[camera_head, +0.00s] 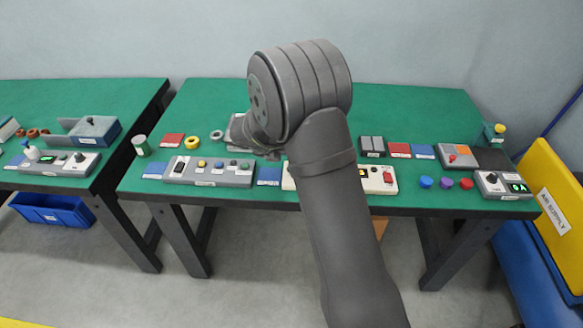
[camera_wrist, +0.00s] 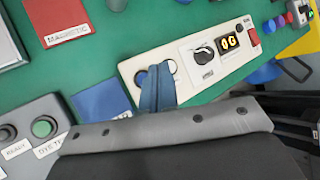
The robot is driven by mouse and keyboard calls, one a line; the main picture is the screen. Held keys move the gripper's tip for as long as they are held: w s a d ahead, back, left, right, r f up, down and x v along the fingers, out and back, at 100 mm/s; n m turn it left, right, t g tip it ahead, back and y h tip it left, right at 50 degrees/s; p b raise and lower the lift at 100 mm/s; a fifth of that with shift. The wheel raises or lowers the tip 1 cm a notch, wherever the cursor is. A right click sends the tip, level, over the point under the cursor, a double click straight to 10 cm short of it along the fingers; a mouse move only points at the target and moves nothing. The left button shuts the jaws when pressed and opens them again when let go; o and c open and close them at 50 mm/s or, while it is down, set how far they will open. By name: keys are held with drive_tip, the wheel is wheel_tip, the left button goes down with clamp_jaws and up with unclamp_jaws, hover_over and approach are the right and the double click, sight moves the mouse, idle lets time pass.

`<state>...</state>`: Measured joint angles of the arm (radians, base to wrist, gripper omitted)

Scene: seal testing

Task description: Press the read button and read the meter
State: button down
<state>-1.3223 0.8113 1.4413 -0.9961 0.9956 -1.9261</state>
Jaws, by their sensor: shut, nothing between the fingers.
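A white meter panel (camera_wrist: 188,82) lies on the green table. It carries a black knob (camera_wrist: 203,56), a small display (camera_wrist: 230,42) with lit orange characters that look like "0G", and a red switch (camera_wrist: 255,38). In the head view the white panel (camera_head: 378,187) is partly hidden behind my arm. My gripper (camera_wrist: 157,70) is shut and empty, its blue fingers over the panel's left end. A blue round button (camera_wrist: 142,78) shows just left of the fingertips, and part of another round control shows to their right. I cannot tell whether the fingers touch either one. My gripper is hidden in the head view.
A grey button box (camera_head: 208,172) and a blue pad (camera_head: 269,176) lie left of the panel. Blue, purple and red caps (camera_head: 447,183) and a box with a green readout (camera_head: 503,186) stand to the right. The table's front edge runs close below the panel.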

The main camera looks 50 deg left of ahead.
drive_tip(key=shift+f, duration=1.85)
drive_tip(key=shift+f, duration=0.1)
idle(0.5)
drive_tip(key=shift+f, duration=0.3)
drive_tip(key=shift+f, duration=0.35)
idle(0.6)
drive_tip(key=shift+r, duration=0.8)
drive_tip(key=shift+r, duration=2.5)
drive_tip(key=shift+f, duration=0.15)
